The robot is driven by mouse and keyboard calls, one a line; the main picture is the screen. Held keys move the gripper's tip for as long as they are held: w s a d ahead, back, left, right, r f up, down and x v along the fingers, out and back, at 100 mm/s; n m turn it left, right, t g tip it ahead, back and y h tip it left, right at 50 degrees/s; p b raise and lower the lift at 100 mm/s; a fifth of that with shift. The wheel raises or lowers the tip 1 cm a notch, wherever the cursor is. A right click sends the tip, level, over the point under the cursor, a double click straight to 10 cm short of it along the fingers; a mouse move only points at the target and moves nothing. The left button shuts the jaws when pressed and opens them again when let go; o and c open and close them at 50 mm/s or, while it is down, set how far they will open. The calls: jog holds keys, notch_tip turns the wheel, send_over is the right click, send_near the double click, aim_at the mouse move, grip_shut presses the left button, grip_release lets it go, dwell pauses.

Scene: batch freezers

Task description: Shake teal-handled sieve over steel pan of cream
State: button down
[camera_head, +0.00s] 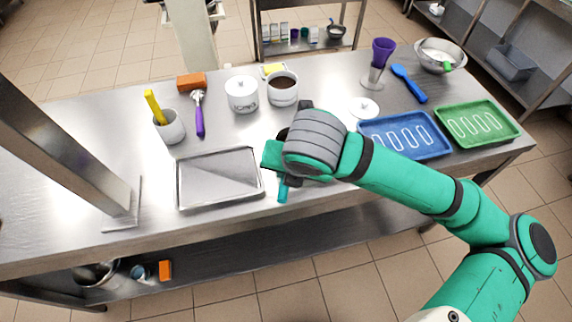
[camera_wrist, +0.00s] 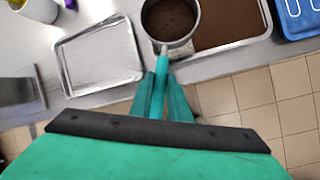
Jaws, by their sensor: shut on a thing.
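My gripper (camera_wrist: 163,85) is shut on the teal handle of the sieve (camera_wrist: 163,60). The sieve's round steel bowl, with brown powder in it, is at the top middle of the wrist view. A steel pan (camera_wrist: 268,15) with an even brown surface lies just right of the sieve bowl; no bare cream shows in it. The bowl seems to overlap its left edge, but I cannot tell the height. In the head view my gripper (camera_head: 275,165) is over the front of the table, and the sieve bowl and brown pan are hidden behind my arm.
An empty-looking steel tray (camera_head: 220,178) lies left of my gripper. Blue (camera_head: 405,135) and green (camera_head: 478,122) trays lie to the right. A white pot of brown powder (camera_head: 283,88), a lidded jar (camera_head: 241,95) and a crock (camera_head: 170,127) stand behind. A post rises at left.

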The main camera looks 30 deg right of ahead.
jog(key=w, duration=0.3)
jog(key=shift+w+d, duration=0.1)
jog(key=shift+d, duration=0.25)
jog(key=s, duration=0.3)
jog(key=shift+s+a, duration=0.2)
jog(key=shift+a, duration=0.2)
jog(key=shift+w+d, duration=0.25)
jog(key=shift+w, duration=0.65)
jog(key=shift+w+d, duration=0.2)
jog(key=shift+w, duration=0.65)
jog(key=shift+s+a, duration=0.25)
jog(key=shift+s, duration=0.65)
jog(key=shift+s+a, duration=0.2)
jog(key=shift+s, duration=0.7)
jog(key=shift+r, duration=0.15)
jog(key=shift+r, duration=2.35)
